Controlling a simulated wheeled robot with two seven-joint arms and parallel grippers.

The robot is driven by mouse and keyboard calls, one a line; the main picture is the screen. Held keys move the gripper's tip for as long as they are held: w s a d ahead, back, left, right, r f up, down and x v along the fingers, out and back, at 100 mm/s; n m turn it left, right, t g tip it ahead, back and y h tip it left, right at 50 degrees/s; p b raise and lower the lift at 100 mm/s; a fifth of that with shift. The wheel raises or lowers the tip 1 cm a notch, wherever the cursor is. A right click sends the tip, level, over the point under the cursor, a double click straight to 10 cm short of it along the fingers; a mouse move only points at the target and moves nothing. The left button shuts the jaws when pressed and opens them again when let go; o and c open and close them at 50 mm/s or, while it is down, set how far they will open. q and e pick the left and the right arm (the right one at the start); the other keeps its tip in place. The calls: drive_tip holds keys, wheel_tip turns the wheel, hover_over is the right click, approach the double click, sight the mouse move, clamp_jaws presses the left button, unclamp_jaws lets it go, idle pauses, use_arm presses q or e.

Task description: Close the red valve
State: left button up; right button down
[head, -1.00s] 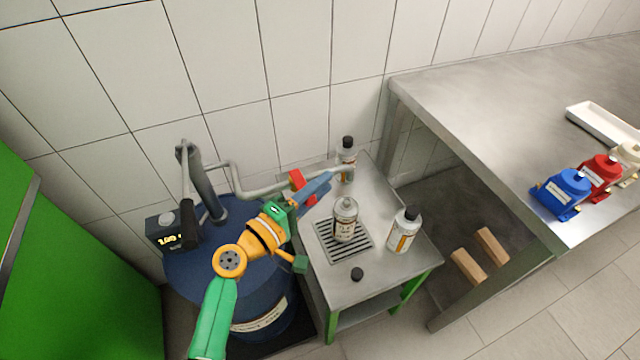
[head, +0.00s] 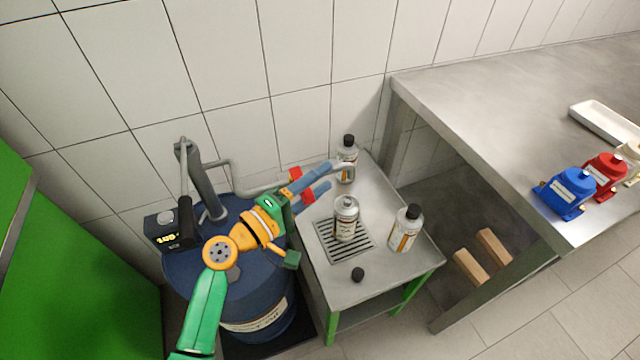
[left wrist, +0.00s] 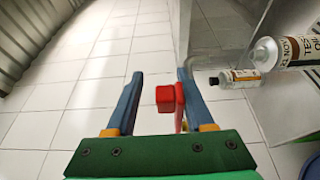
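The red valve (head: 295,173) sits on the grey pipe (head: 255,190) that runs from the blue drum (head: 225,275) to above the small table. A second red part (head: 307,197) shows below it. My left gripper (head: 312,184) is at the valve, its blue fingers apart. In the left wrist view, the valve's red handle (left wrist: 170,98) stands between the open fingers (left wrist: 158,92), nearer the right finger; I cannot tell whether they touch. My right gripper is not in view.
On the small metal table (head: 305,262), an open bottle (head: 345,218) stands on the grate. A capped bottle (head: 404,230) and another capped bottle (head: 347,165) stand nearby, with a loose black cap (head: 357,274). A steel bench (head: 480,110) is on the right.

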sight(303, 196)
use_arm(q)
drive_tip(key=shift+f, duration=0.15)
drive_tip(key=shift+s+a, duration=0.15)
drive_tip(key=shift+s, duration=0.05)
drive_tip(key=b+v, duration=0.1)
drive_tip(key=v, duration=0.5)
drive_tip(key=shift+a+b, duration=0.15)
drive_tip(key=shift+b, duration=0.2)
drive_tip(key=shift+s+a, duration=0.2)
drive_tip(key=shift+s, duration=0.05)
drive_tip(key=shift+d, duration=0.1)
